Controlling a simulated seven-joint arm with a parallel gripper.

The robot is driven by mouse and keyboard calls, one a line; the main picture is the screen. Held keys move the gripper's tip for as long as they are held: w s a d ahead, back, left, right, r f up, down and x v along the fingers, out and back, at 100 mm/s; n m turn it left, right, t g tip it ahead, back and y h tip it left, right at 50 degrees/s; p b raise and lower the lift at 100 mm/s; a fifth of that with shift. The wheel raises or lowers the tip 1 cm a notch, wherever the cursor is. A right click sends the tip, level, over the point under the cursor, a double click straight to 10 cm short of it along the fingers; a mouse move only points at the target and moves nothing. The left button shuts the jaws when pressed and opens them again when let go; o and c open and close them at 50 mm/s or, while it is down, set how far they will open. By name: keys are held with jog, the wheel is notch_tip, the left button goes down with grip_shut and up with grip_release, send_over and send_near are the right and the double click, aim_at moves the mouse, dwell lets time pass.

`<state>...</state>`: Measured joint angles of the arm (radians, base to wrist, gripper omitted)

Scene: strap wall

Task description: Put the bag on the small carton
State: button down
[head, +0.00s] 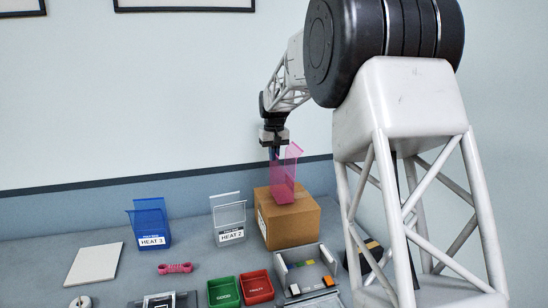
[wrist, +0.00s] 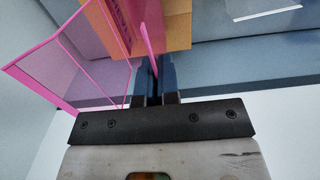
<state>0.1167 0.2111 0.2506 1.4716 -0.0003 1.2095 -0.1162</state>
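The bag (head: 283,182) is a pink see-through pouch with a tall back panel. It stands roughly upright at the top of the small carton (head: 290,224), a brown box by the wall. Its lower end meets the carton's top in the head view; I cannot tell whether it rests there or hangs just above. My gripper (head: 275,152) points down at the bag's upper edge. In the wrist view my gripper (wrist: 156,84) has its dark fingers close together on a thin pink edge. The bag (wrist: 75,62) spreads to the left there, and the carton (wrist: 174,24) shows beyond it.
A blue pouch marked HEAT 3 (head: 150,224) and a clear one marked HEAT 2 (head: 229,220) stand left of the carton. Green (head: 223,292) and red (head: 257,286) trays and a grey organiser (head: 305,272) lie in front. A white tile (head: 95,263) and pink piece (head: 175,268) lie left.

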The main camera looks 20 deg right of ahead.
jog(key=shift+f, duration=0.4)
jog(key=c, duration=1.4)
grip_release()
jog(key=shift+o, duration=0.2)
notch_tip(320, 180, up, 12)
